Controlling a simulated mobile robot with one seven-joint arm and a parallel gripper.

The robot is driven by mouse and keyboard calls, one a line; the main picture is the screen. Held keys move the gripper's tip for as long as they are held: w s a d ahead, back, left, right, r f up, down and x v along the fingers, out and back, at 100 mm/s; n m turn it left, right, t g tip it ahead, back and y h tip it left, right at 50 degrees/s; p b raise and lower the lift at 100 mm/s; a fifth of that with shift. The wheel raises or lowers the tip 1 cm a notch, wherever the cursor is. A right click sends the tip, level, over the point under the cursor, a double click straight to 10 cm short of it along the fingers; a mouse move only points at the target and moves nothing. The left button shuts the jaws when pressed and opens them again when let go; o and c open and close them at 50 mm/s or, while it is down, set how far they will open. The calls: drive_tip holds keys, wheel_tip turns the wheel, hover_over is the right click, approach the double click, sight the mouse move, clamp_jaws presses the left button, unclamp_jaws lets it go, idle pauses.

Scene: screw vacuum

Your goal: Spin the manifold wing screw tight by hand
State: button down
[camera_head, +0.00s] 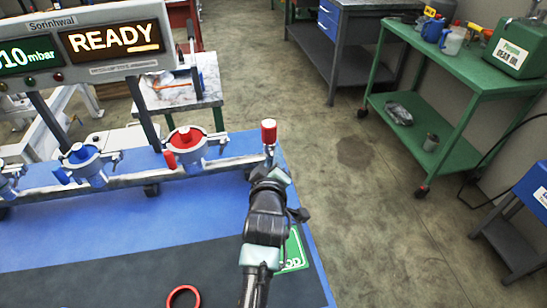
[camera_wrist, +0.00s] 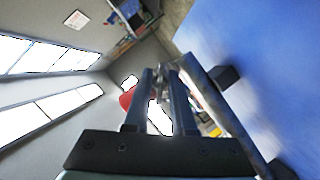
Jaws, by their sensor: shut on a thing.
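The manifold rail (camera_head: 128,176) runs across the blue bench and carries several clamped ports. A red cylinder with a pale top (camera_head: 269,131) stands upright on a thin metal stem at the rail's right end. My gripper (camera_head: 269,168) is at that end, just below the red cylinder. In the wrist view my gripper (camera_wrist: 162,72) has its fingertips close together at the end of the rail (camera_wrist: 220,105), shut on the small metal wing screw, which the fingers mostly hide. Part of the red cylinder shows beside the left finger (camera_wrist: 126,98).
A display (camera_head: 112,40) reads READY above the rail. A red-capped port (camera_head: 186,140) and a blue-capped port (camera_head: 80,155) sit left of my gripper. A red ring (camera_head: 183,297) lies on the dark mat. A green cart (camera_head: 455,95) stands at right, with open floor between.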

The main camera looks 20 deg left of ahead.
drive_tip(key=shift+r+m+g+y+p, duration=0.1)
drive_tip(key=shift+m+g+y+p, duration=0.45)
drive_tip(key=shift+m, duration=0.65)
drive_tip(key=m+g+y, duration=0.1)
drive_tip(key=m, duration=0.1)
drive_tip(key=shift+m+g, duration=0.25)
drive_tip(key=shift+m, duration=0.05)
drive_tip(key=m+y, duration=0.1)
drive_tip(key=m+g+y+b, duration=0.1)
drive_tip(key=shift+d+f+m, duration=0.1)
drive_tip(key=shift+f+m, duration=0.1)
drive_tip(key=shift+m, duration=0.2)
drive_tip(key=shift+m+g+y+b, duration=0.6)
drive_tip(key=shift+m+b, duration=0.25)
drive_tip(key=shift+m, duration=0.35)
drive_tip(key=c, duration=1)
unclamp_jaws()
drive_tip(key=shift+y, duration=0.25)
drive_tip(key=v, duration=1.3)
